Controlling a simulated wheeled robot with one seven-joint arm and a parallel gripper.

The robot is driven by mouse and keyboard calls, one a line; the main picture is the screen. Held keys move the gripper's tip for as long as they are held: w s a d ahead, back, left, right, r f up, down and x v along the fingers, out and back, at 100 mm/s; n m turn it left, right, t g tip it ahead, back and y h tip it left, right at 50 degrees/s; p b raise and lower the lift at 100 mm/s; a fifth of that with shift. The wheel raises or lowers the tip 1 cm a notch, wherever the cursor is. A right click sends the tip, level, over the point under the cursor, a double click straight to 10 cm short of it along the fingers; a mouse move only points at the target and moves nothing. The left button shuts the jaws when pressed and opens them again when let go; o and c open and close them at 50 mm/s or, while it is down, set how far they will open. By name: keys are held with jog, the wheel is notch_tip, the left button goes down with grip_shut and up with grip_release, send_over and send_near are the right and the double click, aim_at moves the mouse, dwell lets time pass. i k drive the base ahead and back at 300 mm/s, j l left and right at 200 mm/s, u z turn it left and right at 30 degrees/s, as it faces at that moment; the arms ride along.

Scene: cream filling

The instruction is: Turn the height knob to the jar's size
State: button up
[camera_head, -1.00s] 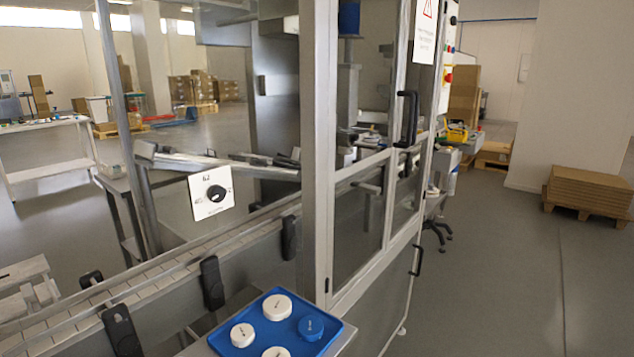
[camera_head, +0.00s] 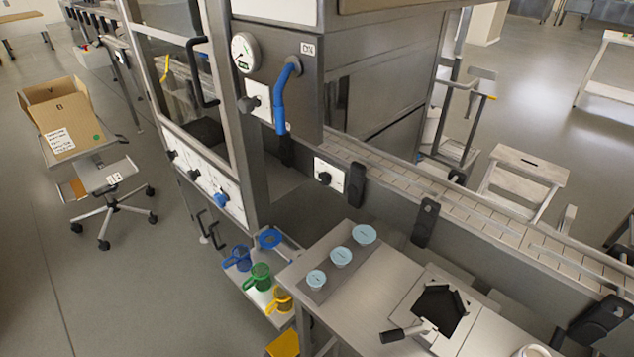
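A black knob on a white plate (camera_head: 325,177) sits on the machine's side by the conveyor. Another dark knob (camera_head: 250,104) is on a white plate below a round gauge (camera_head: 244,52). Several more knobs line a low white panel (camera_head: 205,178). Their markings are too small to read, so I cannot tell which is the height knob. Three small jars with pale blue tops, at the back (camera_head: 364,234), middle (camera_head: 341,256) and front (camera_head: 316,279), stand in a row on a grey plate on a side table. My gripper is not in view.
A blue lever (camera_head: 285,90) hangs beside the gauge. Blue (camera_head: 238,257), green (camera_head: 258,276) and yellow (camera_head: 279,299) jugs stand on a low shelf. A conveyor (camera_head: 480,220) runs right.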

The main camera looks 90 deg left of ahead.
aim_at(221, 199)
jog(key=u, duration=2.9)
